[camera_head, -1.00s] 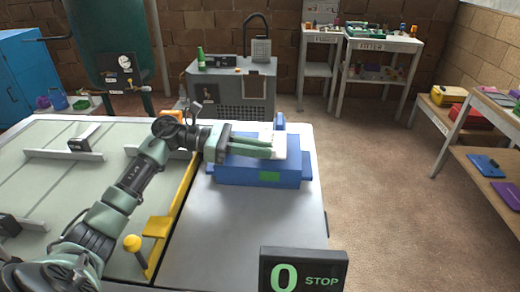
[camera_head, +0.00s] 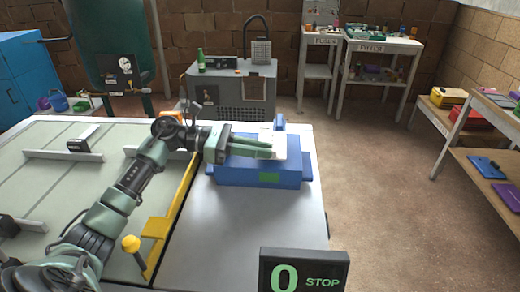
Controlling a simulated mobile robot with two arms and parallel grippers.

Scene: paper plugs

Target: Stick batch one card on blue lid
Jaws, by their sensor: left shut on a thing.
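A blue box with a blue lid (camera_head: 295,171) stands on the grey right part of the table, with a green patch on its front. A white card (camera_head: 280,146) lies at the top of the lid. My left gripper (camera_head: 270,147) reaches in from the left and is shut on the card, its fingers level over the lid. The fingers hide part of the card, and I cannot tell whether the card lies fully flat. Any writing on the card is too small to read. My right gripper is out of view.
A yellow guide (camera_head: 155,227) with a knob runs along the table left of the box. A black sign (camera_head: 304,270) reading "0 STOP" stands at the front. The grey table top (camera_head: 230,235) before the box is clear. Shelves with coloured lids (camera_head: 487,166) stand at the right.

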